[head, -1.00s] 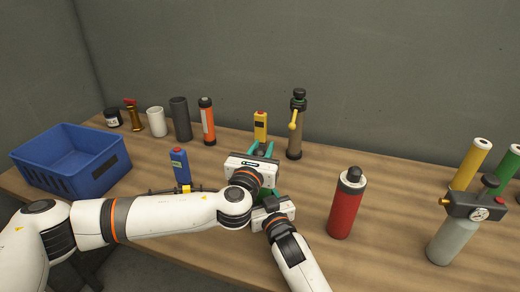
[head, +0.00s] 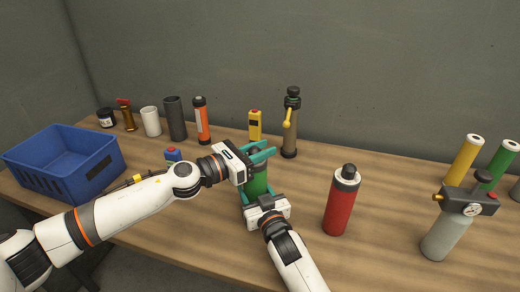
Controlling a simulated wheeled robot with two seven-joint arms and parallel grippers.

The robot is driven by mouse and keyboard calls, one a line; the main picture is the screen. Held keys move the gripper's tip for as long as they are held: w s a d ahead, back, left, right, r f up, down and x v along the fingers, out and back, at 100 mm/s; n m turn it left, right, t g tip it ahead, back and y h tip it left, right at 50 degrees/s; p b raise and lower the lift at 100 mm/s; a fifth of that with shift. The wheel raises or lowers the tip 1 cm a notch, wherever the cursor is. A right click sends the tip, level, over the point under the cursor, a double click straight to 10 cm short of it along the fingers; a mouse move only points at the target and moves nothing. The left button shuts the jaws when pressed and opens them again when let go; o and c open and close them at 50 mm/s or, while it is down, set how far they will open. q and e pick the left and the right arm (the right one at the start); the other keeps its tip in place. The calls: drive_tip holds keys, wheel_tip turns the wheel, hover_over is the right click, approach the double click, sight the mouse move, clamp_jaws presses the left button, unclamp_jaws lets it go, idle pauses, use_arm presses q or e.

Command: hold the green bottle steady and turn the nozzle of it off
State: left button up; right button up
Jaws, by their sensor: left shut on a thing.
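The green bottle (head: 257,180) stands upright near the middle of the table, its dark top partly hidden. My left gripper (head: 262,152) comes in from the left, its teal fingers shut across the bottle's nozzle at the top. My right gripper (head: 258,193) is low at the near side of the bottle, its teal fingers beside the green body. Its housing hides the bottle's base, and I cannot tell whether those fingers press on it.
A red bottle (head: 342,202) stands right of my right gripper. A grey bottle with a gauge (head: 449,228) is farther right. Behind are a yellow device (head: 255,125) and a brown cylinder with a yellow lever (head: 289,132). A blue crate (head: 66,162) is at left.

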use_arm(q)
drive_tip(key=shift+g, duration=0.3)
drive_tip(key=o, duration=1)
drive_tip(key=v, duration=1.2)
drive_tip(key=shift+f, duration=0.25)
use_arm(e)
drive_tip(key=o, duration=1.2)
drive_tip(key=shift+o, duration=0.2)
